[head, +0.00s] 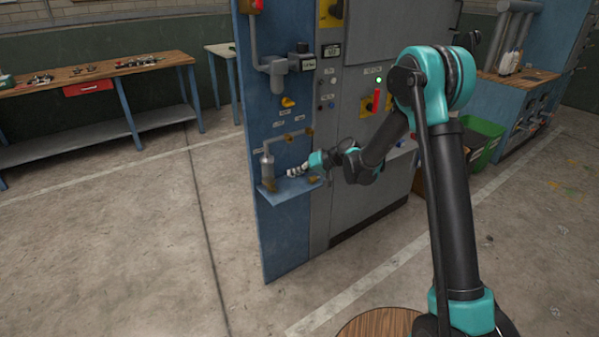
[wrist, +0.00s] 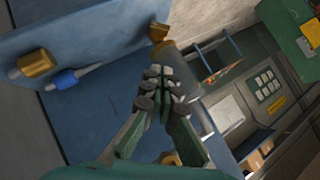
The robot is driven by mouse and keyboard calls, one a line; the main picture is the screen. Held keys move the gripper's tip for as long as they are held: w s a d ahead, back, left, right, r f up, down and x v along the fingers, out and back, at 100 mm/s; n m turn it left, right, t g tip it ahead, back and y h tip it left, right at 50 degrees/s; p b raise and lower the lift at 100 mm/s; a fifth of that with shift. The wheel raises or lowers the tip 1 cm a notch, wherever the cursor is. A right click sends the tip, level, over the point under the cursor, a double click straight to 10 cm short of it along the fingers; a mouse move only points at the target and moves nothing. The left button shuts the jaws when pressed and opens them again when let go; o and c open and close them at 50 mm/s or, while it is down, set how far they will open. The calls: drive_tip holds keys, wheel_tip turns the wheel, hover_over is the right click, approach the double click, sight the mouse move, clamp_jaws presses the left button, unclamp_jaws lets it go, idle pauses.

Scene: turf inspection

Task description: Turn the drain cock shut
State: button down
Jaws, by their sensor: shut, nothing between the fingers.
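My gripper (head: 298,170) is at the blue panel, just above a small blue shelf (head: 290,190) and right of a grey upright cylinder (head: 267,168). In the wrist view its fingertips (wrist: 160,88) are together and hold nothing. A small brass fitting (head: 273,185) sits low by the cylinder; I cannot tell for sure whether it is the drain cock. In the wrist view a brass piece (wrist: 158,33) shows beyond the fingertips, beside a grey cylinder (wrist: 179,60). Another brass piece (wrist: 170,158) is partly hidden between the fingers. I cannot tell whether the fingertips touch anything.
The blue panel carries a brass pipe (head: 290,135) and a yellow valve handle (head: 288,102) above the shelf. A brass knob (wrist: 37,63) and a blue-capped fitting (wrist: 66,79) show in the wrist view. A workbench (head: 90,72) stands at left; the floor before the panel is clear.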

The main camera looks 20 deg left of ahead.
sight(271, 189)
drive_tip(key=x, duration=0.5)
drive_tip(key=shift+a+f, duration=0.1)
drive_tip(key=shift+a, duration=0.05)
drive_tip(key=shift+s+a+f, duration=0.35)
drive_tip(key=shift+s+f, duration=0.15)
drive_tip(key=shift+f, duration=0.2)
drive_tip(key=shift+s+a+f, duration=0.35)
drive_tip(key=shift+s+f, duration=0.2)
drive_tip(key=shift+f, duration=0.2)
drive_tip(key=shift+s+a+f+n+t+h, duration=0.2)
drive_tip(key=shift+s+a+n+t+h, duration=0.05)
drive_tip(key=shift+s+n+t+h, duration=0.05)
drive_tip(key=shift+s, duration=0.1)
drive_tip(key=shift+s+a+n+t+h, duration=0.15)
drive_tip(key=shift+a+n+t+h, duration=0.05)
drive_tip(key=shift+n+t+h, duration=0.25)
drive_tip(key=shift+s+a+n+t+h, duration=0.2)
drive_tip(key=shift+n+t+h, duration=0.15)
drive_tip(key=shift+t+h, duration=0.15)
drive_tip(key=shift+s, duration=0.1)
drive_tip(key=shift+s+a+f, duration=0.1)
drive_tip(key=shift+s+a, duration=0.2)
drive_tip(key=shift+w+d, duration=0.1)
drive_tip(key=shift+w, duration=0.05)
